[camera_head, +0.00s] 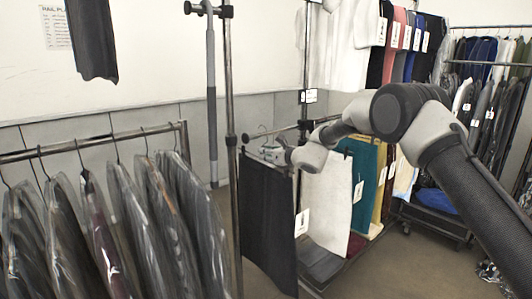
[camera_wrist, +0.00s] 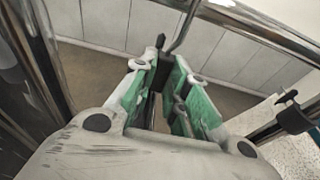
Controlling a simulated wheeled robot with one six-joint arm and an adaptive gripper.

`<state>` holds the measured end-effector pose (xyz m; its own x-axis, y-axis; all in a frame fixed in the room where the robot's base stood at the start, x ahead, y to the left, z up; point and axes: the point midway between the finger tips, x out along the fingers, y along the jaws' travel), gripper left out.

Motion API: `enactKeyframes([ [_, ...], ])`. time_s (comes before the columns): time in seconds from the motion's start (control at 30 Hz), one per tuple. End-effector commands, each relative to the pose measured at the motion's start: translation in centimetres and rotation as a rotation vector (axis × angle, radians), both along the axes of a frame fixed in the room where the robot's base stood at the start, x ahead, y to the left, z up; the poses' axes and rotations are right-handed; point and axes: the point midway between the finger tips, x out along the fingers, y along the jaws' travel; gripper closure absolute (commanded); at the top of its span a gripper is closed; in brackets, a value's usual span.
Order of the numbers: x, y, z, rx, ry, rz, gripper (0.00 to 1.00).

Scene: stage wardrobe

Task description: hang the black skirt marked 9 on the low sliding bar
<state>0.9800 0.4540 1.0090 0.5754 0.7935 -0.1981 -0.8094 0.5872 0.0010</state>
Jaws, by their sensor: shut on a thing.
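The black skirt (camera_head: 267,222) hangs upright below my gripper (camera_head: 268,152), in front of the other low garments. A white tag (camera_head: 302,222) shows at its right edge; its number is too small to read. My gripper is shut on the skirt's hanger. In the wrist view, the green-padded fingers (camera_wrist: 165,90) close around the hanger, and its metal hook (camera_wrist: 183,28) rises beyond them. The low bar (camera_head: 285,129) runs close above my gripper. I cannot tell whether the hook rests on the bar or is apart from it.
A white garment (camera_head: 327,195) and a teal one (camera_head: 361,182) hang right of the skirt. An upright post (camera_head: 229,110) stands to the left. Bagged garments (camera_head: 110,225) fill a rack at front left. Tagged clothes (camera_head: 400,45) hang on a higher bar.

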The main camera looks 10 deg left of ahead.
Motion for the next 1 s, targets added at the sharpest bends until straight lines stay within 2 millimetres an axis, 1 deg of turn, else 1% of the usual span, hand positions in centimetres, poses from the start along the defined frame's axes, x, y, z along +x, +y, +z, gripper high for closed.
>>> enactKeyframes([
  [0.7, 0.0, 0.0, -2.0, 0.002, -0.001, 0.001, 1.00],
  [0.9, 0.0, 0.0, -2.0, 0.002, -0.002, 0.001, 1.00],
  [0.93, 0.0, 0.0, -2.0, 0.002, -0.002, 0.001, 0.83],
  [1.0, 0.0, 0.0, -2.0, 0.001, -0.002, 0.001, 0.70],
])
